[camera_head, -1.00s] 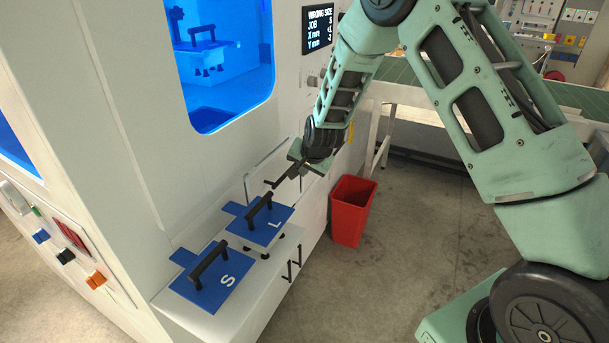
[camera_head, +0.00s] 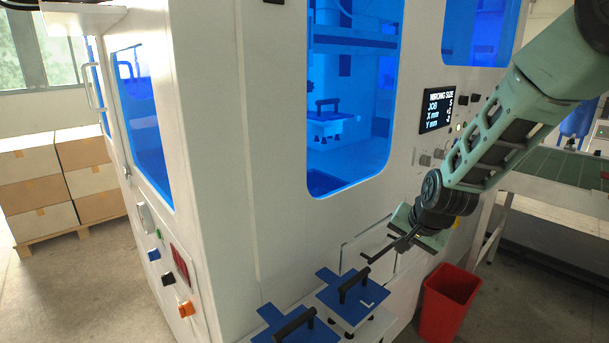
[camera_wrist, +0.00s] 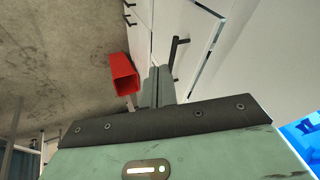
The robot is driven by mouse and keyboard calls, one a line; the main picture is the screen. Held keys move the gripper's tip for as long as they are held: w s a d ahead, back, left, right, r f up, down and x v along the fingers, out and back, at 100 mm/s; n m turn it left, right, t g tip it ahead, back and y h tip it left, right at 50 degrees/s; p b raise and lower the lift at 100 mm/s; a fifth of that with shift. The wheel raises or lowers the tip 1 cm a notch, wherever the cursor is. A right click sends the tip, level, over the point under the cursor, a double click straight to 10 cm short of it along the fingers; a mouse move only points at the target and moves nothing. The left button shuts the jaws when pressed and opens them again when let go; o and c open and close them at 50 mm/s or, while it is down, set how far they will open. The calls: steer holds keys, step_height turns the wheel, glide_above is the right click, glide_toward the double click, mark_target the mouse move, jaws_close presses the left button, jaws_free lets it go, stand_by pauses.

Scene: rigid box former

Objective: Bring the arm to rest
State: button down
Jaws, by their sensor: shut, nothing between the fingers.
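My gripper (camera_head: 384,252) is at the end of my green arm, in front of the white machine, just above and right of the blue plate marked L. Its fingers also show in the wrist view (camera_wrist: 158,84), closed together with nothing between them. The L plate (camera_head: 351,301) has a black handle and stands on the machine's ledge, apart from my gripper. A second blue plate (camera_head: 299,328) with a black handle is nearer, partly cut off by the lower picture edge.
A red bin (camera_head: 447,305) stands on the floor right of the ledge. A display (camera_head: 439,110) on the white machine (camera_head: 236,150) reads "WRONG SIZE". A green-topped table (camera_head: 560,166) is behind my arm. Stacked boxes (camera_head: 60,180) are at the far left.

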steer(key=s+a+r+n+g+y, duration=0.1)
steer(key=s+a+r+n+g, duration=0.2)
steer(key=s+a, duration=0.6)
steer(key=s+a+r+n+g, duration=0.1)
steer(key=s+n, duration=0.5)
steer(key=s, duration=0.6)
steer(key=s+a+r+n+g+h, duration=0.1)
steer(key=s+n, duration=0.5)
steer(key=s, duration=0.7)
steer(key=shift+s+a+r+g, duration=0.2)
steer(key=shift+a+r+g, duration=0.2)
steer(key=shift+r, duration=0.3)
